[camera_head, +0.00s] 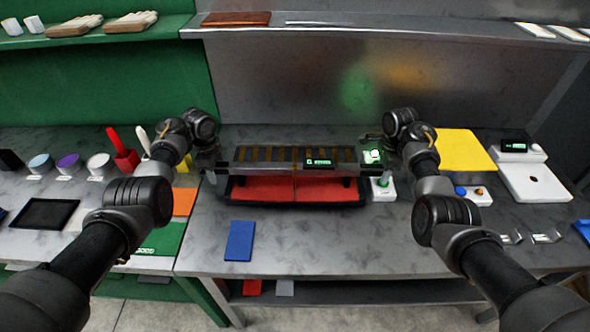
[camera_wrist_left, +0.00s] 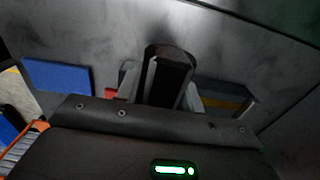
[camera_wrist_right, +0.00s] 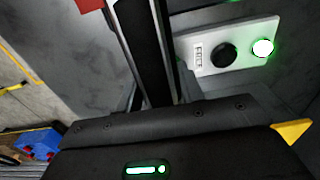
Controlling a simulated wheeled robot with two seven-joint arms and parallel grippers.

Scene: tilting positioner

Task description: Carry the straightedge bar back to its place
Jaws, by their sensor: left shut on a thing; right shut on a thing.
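The straightedge bar (camera_head: 265,168) is a long dark bar held level between my two grippers, across the front of the striped positioner. My left gripper (camera_head: 219,171) is shut on its left end; in the left wrist view the black bar end (camera_wrist_left: 168,72) stands between the fingers. My right gripper (camera_head: 371,167) is shut on its right end; in the right wrist view the black bar (camera_wrist_right: 143,45) runs away between the fingers. The bar overlaps the positioner in the head view, so I cannot tell whether they touch.
A black-edged tray with a red surface (camera_head: 262,189) lies below the bar. A small display (camera_head: 319,162) shows green digits. A white control box (camera_head: 383,189) with a green light stands at the right. A blue pad (camera_head: 240,240) lies in front; the bench around it is clear.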

